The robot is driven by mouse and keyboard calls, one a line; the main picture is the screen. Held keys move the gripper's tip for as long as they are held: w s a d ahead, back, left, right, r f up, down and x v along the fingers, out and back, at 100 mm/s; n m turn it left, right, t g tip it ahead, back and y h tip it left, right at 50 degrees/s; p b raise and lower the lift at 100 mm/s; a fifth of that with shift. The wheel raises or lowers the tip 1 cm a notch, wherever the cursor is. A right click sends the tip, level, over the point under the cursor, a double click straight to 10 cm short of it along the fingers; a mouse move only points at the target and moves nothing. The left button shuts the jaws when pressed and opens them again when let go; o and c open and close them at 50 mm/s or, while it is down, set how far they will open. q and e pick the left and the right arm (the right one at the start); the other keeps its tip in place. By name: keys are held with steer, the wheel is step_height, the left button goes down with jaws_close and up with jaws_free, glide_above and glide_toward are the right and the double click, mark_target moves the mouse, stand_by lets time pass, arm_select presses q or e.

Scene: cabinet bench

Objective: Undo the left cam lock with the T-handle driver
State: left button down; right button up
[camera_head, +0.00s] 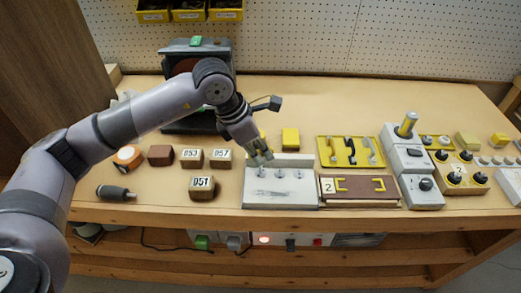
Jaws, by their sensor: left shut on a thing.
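A light grey block (281,195) stands at the front middle of the bench, with a row of small upright metal pieces on its top. My left gripper (260,160) reaches down over the left part of this block, at its back edge. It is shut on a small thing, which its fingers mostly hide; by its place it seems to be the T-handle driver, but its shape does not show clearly. I cannot tell whether it touches the block. No cam lock can be made out for certain. My right gripper is not in view.
A yellow tray (350,151), a panel marked 2 (358,190) and a grey box with a knob (416,180) stand right. A yellow block (290,138) stands behind.

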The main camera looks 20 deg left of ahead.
arm_select(q)
steer(key=shift+f+b, duration=0.25)
steer(key=shift+b, duration=0.05)
stand_by(0.4)
steer(key=shift+f+n+b, duration=0.15)
steer(key=shift+n+b, duration=0.2)
steer(key=shift+n, duration=0.35)
steer(key=shift+n+t+y+b, duration=0.45)
steer(key=shift+n+t+y, duration=0.05)
steer(key=shift+n, duration=1.2)
steer(key=shift+b, duration=0.4)
